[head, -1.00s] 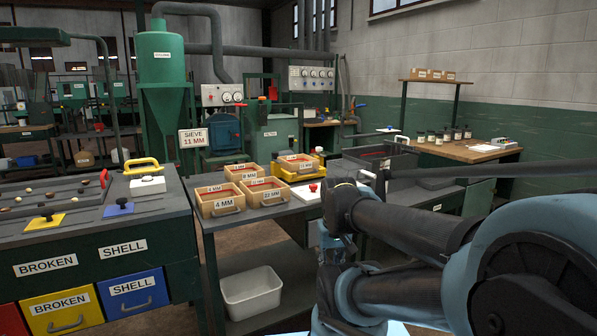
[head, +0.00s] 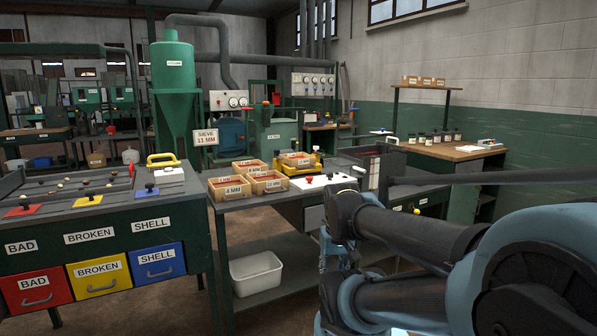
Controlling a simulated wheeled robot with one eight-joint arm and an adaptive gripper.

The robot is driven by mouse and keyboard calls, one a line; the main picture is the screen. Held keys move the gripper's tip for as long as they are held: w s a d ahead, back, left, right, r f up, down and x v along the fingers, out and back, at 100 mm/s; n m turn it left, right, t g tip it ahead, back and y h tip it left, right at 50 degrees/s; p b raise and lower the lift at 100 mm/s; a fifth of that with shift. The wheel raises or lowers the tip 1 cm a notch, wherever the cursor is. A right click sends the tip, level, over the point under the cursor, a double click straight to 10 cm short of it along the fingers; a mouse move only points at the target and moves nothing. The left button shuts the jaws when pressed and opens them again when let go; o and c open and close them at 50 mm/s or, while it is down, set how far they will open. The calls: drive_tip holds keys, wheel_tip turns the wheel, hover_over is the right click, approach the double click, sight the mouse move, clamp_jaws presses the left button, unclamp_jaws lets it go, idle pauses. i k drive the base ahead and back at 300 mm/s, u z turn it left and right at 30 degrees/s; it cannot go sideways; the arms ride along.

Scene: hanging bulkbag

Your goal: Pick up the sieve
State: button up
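Several wooden sieve boxes stand together on the dark workbench in the middle of the head view. A box labelled 4 MM (head: 229,188) is at the front left, and another labelled sieve (head: 269,183) sits to its right. One sieve (head: 297,158) rests on a yellow machine frame (head: 303,168) behind them. A sign (head: 205,137) reads SIEVE 11 MM. I cannot read an 11 MM label on any box. My arm reaches in from the right, and the gripper's fingers cannot be made out.
A sorting table (head: 100,214) with red, yellow and blue drawers stands at left. A white bin (head: 256,272) lies on the workbench's lower shelf. A wooden table (head: 446,151) with jars is at back right. Floor shows between the sorting table and the workbench.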

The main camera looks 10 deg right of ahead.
sight(300, 160)
drive_tip(key=k, duration=0.6)
drive_tip(key=z, duration=0.6)
drive_tip(key=i, duration=1)
drive_tip(key=z, duration=0.35)
drive_tip(key=i, duration=1.6)
drive_tip(key=u, duration=0.6)
